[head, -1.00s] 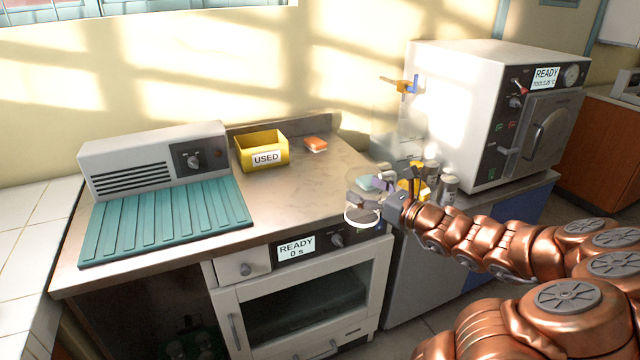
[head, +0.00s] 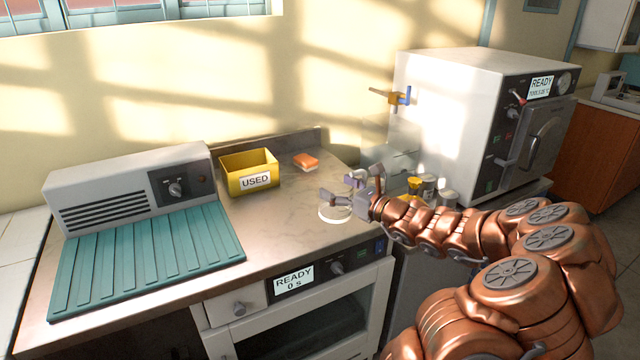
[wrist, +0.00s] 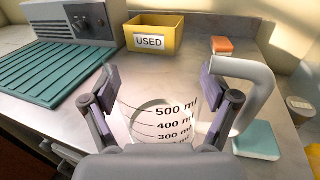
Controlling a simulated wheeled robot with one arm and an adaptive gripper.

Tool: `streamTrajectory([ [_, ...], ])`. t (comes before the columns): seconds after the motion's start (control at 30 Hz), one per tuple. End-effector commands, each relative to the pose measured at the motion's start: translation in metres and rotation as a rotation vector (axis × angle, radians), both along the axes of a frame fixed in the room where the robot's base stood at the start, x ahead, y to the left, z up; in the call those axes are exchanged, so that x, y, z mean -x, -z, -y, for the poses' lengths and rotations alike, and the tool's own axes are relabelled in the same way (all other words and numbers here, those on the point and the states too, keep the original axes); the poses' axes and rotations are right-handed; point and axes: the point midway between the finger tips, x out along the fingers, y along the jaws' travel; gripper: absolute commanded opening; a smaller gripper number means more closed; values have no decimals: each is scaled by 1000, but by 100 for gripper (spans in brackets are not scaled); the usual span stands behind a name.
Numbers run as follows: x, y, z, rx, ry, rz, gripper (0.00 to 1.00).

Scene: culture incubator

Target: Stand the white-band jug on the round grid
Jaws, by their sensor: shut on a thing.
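The clear jug (wrist: 160,122) with black millilitre marks is between my gripper's two fingers in the wrist view. Its grey handle (wrist: 262,85) is on the right. In the head view the jug shows mainly as a white ring (head: 335,219), the rest being hard to see. My gripper (head: 345,195) is shut on the jug, over the front right part of the counter. It also shows in the wrist view (wrist: 165,100). Whether the jug touches the counter, I cannot tell. I cannot make out a round grid in either view.
A yellow USED bin (head: 250,175) and an orange sponge (head: 306,162) stand at the back of the counter (head: 280,220). A teal ribbed mat (head: 145,260) lies before a grey unit (head: 130,185). A white cabinet (head: 450,120) and several jars (head: 425,185) are at right.

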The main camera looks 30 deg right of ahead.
Motion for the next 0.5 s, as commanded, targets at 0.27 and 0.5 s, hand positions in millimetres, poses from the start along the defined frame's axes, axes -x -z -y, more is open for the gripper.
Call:
streamTrajectory([
  [0.27, -46, 5, 6, 3, -2, -5, 49],
  [0.5, -85, 7, 13, 2, -2, -1, 49],
])
